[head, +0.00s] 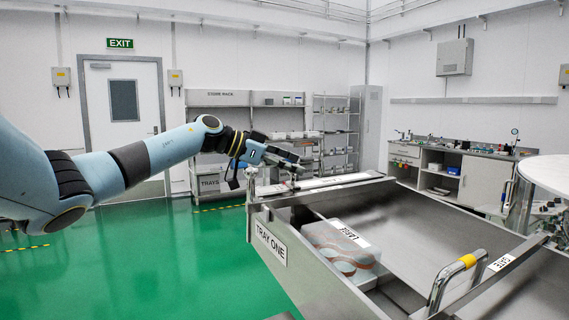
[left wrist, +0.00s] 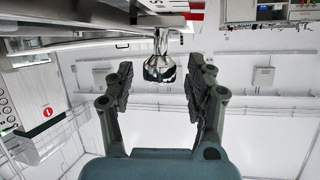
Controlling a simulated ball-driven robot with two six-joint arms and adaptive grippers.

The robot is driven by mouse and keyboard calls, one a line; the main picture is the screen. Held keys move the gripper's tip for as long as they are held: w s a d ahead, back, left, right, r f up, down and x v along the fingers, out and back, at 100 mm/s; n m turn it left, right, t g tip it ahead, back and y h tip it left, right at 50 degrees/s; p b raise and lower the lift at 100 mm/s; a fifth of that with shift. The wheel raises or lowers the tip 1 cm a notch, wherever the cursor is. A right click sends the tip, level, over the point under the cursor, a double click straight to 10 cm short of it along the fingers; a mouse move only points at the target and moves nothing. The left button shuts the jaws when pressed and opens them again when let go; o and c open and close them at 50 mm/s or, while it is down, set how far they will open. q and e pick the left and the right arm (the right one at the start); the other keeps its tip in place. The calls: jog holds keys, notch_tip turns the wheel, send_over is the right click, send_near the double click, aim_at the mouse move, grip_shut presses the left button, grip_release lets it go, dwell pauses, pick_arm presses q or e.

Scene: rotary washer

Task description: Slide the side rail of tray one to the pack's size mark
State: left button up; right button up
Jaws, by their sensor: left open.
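Tray one (head: 272,245) is a steel tray with a "TRAY ONE" label. A pack (head: 335,250) with reddish-brown round contents and a label that seems to read "LARGE" lies in it. A pale strip (head: 335,181) runs along the tray's far edge; its marks are too small to read, and I cannot clearly pick out the side rail. My left gripper (head: 303,168) is above this far edge, open. My right gripper is not in view.
A steel bar labelled "GATE" (head: 502,262) and a metal handle with a yellow grip (head: 468,262) are at the front right. A white round disc (head: 545,172) stands at the right. Racks (head: 335,130) stand behind; green floor is clear at left.

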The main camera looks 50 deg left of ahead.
pick_arm(q)
jog(key=v, duration=0.5)
jog(key=shift+s+a, duration=0.15)
jog(key=shift+s, duration=0.15)
jog(key=shift+v, duration=0.75)
jog(key=shift+r, duration=0.1)
jog(key=shift+s, duration=0.1)
